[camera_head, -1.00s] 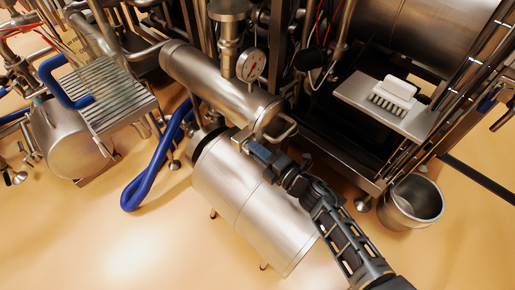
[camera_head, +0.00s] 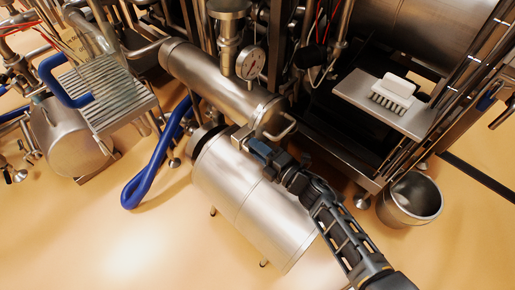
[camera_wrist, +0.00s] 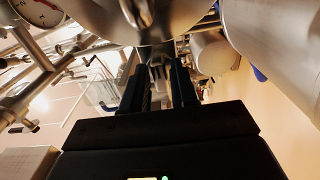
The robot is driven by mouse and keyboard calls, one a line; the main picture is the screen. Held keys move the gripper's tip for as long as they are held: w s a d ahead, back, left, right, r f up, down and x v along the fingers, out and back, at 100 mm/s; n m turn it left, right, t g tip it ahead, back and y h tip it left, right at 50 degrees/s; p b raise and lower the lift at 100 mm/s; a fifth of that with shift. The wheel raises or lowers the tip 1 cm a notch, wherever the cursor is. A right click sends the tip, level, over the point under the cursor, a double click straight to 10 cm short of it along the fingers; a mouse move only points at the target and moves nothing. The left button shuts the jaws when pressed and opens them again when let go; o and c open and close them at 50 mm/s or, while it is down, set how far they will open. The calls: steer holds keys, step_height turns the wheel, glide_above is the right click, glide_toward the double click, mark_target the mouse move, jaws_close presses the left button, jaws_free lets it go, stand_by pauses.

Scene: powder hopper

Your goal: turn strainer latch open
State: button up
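The strainer is a shiny horizontal steel cylinder (camera_head: 222,84), ending near my gripper in the head view. A bent metal handle (camera_head: 286,127) sticks out at that end; I cannot tell for sure whether it is the latch. My gripper (camera_head: 244,139) is at the lower edge of this end. In the wrist view, the two dark fingers of my gripper (camera_wrist: 160,82) stand apart. A small metal part (camera_wrist: 159,72) shows in line with the gap. Contact with it cannot be made out. The rounded steel end (camera_wrist: 185,18) fills the top of the wrist view.
A pressure gauge (camera_head: 250,63) stands above the strainer. A large steel drum (camera_head: 245,200) lies below my arm. A blue hose (camera_head: 140,185) hangs at left. A shelf (camera_head: 365,96) with a white brush (camera_head: 394,90) and a steel bucket (camera_head: 411,201) are at right. Open floor lies in front.

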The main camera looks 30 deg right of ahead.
steer(key=v, duration=0.7)
steer(key=shift+s+p, duration=0.35)
steer(key=shift+p, duration=0.05)
steer(key=shift+d, duration=0.1)
steer(key=s+r+m+h, duration=0.2)
steer(key=s+r+m, duration=0.3)
steer(key=s, duration=0.5)
steer(key=s+a+r+m+g+h, duration=0.1)
steer(key=s+r+m, duration=0.5)
steer(key=s, duration=0.3)
steer(key=s+r+m+h, duration=0.2)
steer(key=s+r+m, duration=0.3)
steer(key=s, duration=0.5)
steer(key=s+a+r+m+p, duration=0.1)
steer(key=s+r+m+p, duration=0.1)
steer(key=r+p, duration=0.5)
steer(key=s+a+r+m+g+p, duration=0.1)
steer(key=r+p, duration=0.5)
steer(key=r, duration=0.8)
steer(key=shift+s+m+h+p, duration=0.35)
steer(key=shift+s+m, duration=0.25)
steer(key=shift+m, duration=0.6)
